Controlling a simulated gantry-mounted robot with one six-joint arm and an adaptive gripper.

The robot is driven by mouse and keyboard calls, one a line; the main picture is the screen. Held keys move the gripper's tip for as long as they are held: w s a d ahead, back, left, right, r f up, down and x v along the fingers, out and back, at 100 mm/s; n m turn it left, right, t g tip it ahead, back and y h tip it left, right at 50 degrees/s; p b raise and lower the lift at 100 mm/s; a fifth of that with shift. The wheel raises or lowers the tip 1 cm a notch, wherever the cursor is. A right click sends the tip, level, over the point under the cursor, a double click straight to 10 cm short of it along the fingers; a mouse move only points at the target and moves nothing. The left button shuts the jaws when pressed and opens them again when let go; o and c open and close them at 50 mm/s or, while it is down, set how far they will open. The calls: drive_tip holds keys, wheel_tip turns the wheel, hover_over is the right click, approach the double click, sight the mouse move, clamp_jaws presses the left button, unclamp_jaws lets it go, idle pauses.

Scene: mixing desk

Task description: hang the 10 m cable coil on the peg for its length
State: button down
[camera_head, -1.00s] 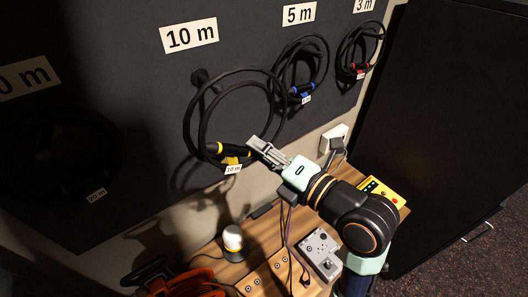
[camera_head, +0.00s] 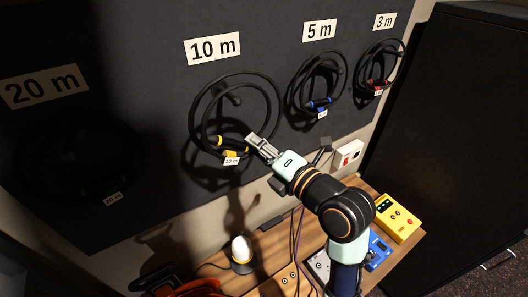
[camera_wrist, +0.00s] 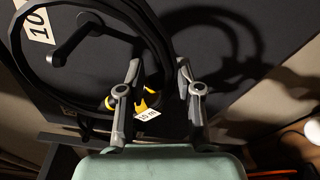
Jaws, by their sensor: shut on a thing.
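The 10 m cable coil (camera_head: 273,99) is a black loop with yellow bands and a white 10 m tag (camera_head: 232,161). My gripper (camera_head: 252,139) is shut on its lower right side, near the yellow-banded connectors; the wrist view also shows the yellow band (camera_wrist: 146,98) by the fingers. The dark peg (camera_head: 232,97) under the 10 m sign (camera_head: 212,48) shows inside the ring, below the top cable and apart from it. The peg also shows in the wrist view (camera_wrist: 75,40) within the loop. I cannot tell how far it passes through.
A blue-banded coil (camera_head: 318,103) under the 5 m sign hangs close on the right, with a red-banded coil (camera_head: 380,85) beyond. A 20 m coil (camera_head: 75,158) hangs in shadow on the left. Below is a wooden desk with a white-domed lamp (camera_head: 241,250) and a yellow box (camera_head: 398,218).

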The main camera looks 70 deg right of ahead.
drive_tip(key=shift+w+d+f+b, duration=0.3)
drive_tip(key=shift+w+d+b, duration=0.1)
drive_tip(key=shift+w+d, duration=0.35)
drive_tip(key=shift+w+d+f+b, duration=0.25)
drive_tip(key=shift+w+d+b, duration=0.2)
drive_tip(key=shift+w, duration=0.5)
drive_tip(key=shift+w+d+f+b, duration=0.35)
drive_tip(key=shift+w+d, duration=0.35)
drive_tip(key=shift+w, duration=0.15)
drive_tip(key=c, duration=0.7)
unclamp_jaws()
drive_tip(key=o, duration=0.7)
drive_tip(key=shift+f, duration=0.1)
